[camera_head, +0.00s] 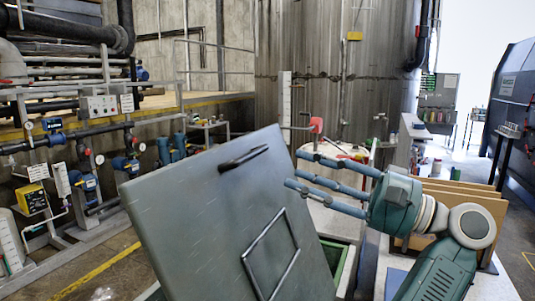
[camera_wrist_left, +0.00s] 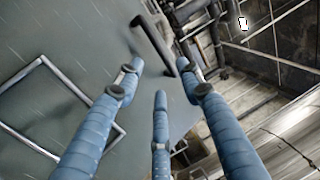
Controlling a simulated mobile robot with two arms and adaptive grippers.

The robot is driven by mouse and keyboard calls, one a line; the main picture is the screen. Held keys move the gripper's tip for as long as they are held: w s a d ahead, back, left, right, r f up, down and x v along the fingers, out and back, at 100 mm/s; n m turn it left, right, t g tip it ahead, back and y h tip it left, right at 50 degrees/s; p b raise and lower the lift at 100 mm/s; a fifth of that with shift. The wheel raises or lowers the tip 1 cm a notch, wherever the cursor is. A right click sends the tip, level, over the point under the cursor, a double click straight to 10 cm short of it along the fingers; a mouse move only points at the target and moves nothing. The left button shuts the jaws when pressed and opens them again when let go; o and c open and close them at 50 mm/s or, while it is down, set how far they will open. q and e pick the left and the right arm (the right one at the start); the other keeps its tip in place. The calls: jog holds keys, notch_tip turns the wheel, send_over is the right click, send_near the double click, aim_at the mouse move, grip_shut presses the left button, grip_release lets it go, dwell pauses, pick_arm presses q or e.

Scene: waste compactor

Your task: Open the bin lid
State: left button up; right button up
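The bin lid (camera_head: 185,215) is a large grey-green panel, tilted up in the middle of the head view. A dark bar handle (camera_head: 243,158) sits near its top edge, and a square metal frame (camera_head: 270,252) is lower down. Part of the bin's green rim (camera_head: 343,262) shows behind the lid. My left gripper (camera_head: 294,170) is open and empty, with its blue fingers spread beside the lid's right edge. In the left wrist view, the fingers (camera_wrist_left: 160,80) point towards the lid surface, near the handle (camera_wrist_left: 152,45); contact cannot be told. My right gripper is out of view.
Pipes with blue valves and gauges (camera_head: 85,150) stand at the left. A large metal tank (camera_head: 335,70) is at the back. Wooden boards (camera_head: 460,192) stand behind my left arm. Open floor shows at the lower left.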

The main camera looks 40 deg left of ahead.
pick_arm(q)
jog(key=p+x, duration=0.6)
jog(key=x, duration=0.2)
jog(key=shift+a, duration=0.3)
grip_shut()
